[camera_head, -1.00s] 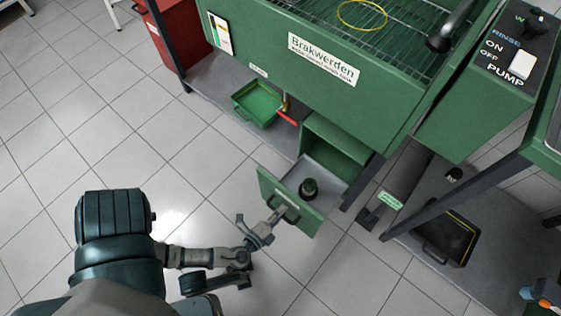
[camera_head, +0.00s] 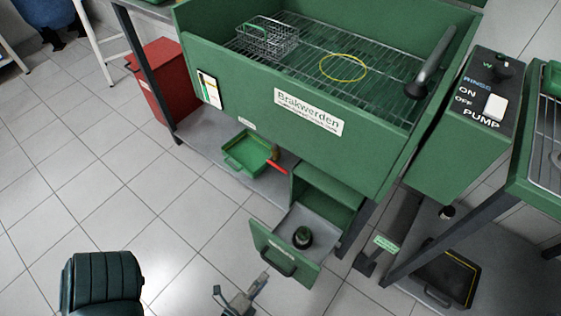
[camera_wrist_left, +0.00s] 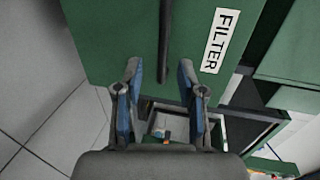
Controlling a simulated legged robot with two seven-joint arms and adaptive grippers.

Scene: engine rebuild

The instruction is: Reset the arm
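My left gripper (camera_head: 241,290) is at the bottom edge of the head view, in front of and below the open drawer (camera_head: 285,262). In the left wrist view its two fingers (camera_wrist_left: 160,78) are spread with nothing held between them. The drawer's dark handle (camera_head: 279,262) is apart from the gripper in the head view. In the left wrist view the handle (camera_wrist_left: 165,40) lines up between the fingers, beyond them, on the green front with a FILTER label (camera_wrist_left: 221,40). A dark round filter (camera_head: 302,237) stands in the drawer. My right gripper is not in view.
The green washing station (camera_head: 240,105) stands above the drawer, with a wire basket (camera_head: 267,40) and yellow ring (camera_head: 343,67) on its rack. A green tray (camera_head: 250,152) lies on the lower shelf. A black tray (camera_head: 446,280) is at right.

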